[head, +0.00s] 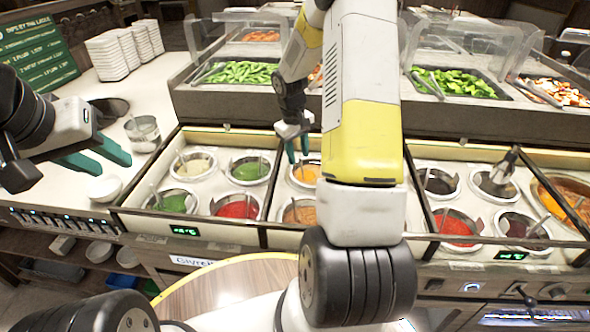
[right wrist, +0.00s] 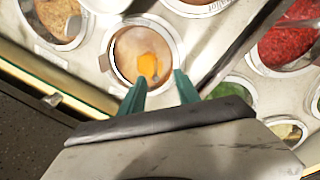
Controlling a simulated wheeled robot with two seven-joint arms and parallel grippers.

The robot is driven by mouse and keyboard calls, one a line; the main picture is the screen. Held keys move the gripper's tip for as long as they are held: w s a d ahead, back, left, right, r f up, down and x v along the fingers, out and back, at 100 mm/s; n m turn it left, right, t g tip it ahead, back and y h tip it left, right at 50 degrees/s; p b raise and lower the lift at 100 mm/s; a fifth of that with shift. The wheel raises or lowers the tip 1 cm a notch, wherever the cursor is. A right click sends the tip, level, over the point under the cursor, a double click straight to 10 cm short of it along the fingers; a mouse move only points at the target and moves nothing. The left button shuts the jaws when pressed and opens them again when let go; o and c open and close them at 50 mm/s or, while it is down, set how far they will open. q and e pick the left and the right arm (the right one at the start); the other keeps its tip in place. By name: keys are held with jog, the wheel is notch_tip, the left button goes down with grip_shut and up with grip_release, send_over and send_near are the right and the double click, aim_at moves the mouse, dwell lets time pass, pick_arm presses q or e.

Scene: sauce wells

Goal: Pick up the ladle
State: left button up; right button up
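My right gripper (head: 297,152) is over the middle sauce bay, above a round metal well holding orange sauce (head: 306,175). In the right wrist view its teal fingers (right wrist: 158,83) are spread apart and empty, in front of that well (right wrist: 124,48). An orange-yellow patch (right wrist: 149,66) shows low in the well; I cannot tell if a ladle bowl is there. Thin ladle-like handles (head: 154,194) stick out of several other wells. Which is the task's ladle is not clear. My left gripper (head: 112,162) is open and empty over the left counter, beside a white bowl.
Wells of green sauce (head: 173,202) and red sauce (head: 237,206) lie to the left, more wells to the right. Dark dividers separate the bays. Salad trays (head: 239,73) are behind.

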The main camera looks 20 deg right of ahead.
aim_at(302, 169)
jog(key=f, duration=0.2)
jog(key=d+f, duration=0.1)
jog(key=f, duration=0.3)
jog(key=shift+w+d, duration=0.2)
jog(key=shift+w, duration=0.05)
grip_shut()
